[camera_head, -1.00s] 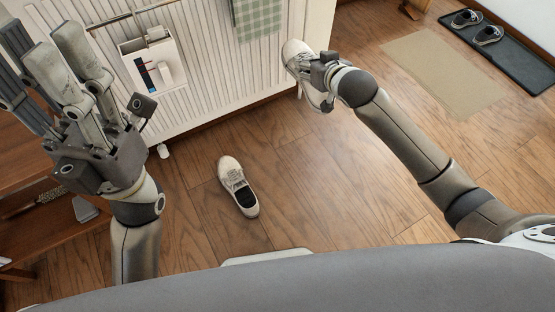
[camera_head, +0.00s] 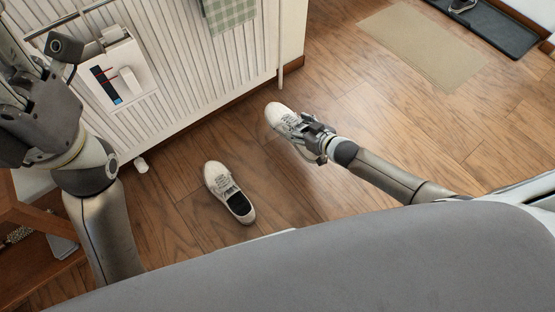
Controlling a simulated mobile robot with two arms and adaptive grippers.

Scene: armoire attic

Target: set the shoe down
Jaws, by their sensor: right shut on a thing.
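A white shoe with grey laces (camera_head: 281,117) is in my right gripper (camera_head: 314,134), which is shut on it near its middle and heel. The held shoe is low by the floor, toe pointing up and left; I cannot tell whether its sole touches the wood. Its heel is partly hidden by the gripper. A matching white shoe (camera_head: 221,180) stands alone on the floor to the left, toe toward the radiator.
A white radiator (camera_head: 190,80) with a control box (camera_head: 119,76) and green checked towel (camera_head: 228,14) stands behind. A beige mat (camera_head: 424,46) and dark shoe tray (camera_head: 490,30) lie at upper right. A wooden shelf (camera_head: 30,265) is at lower left. Floor right of the held shoe is clear.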

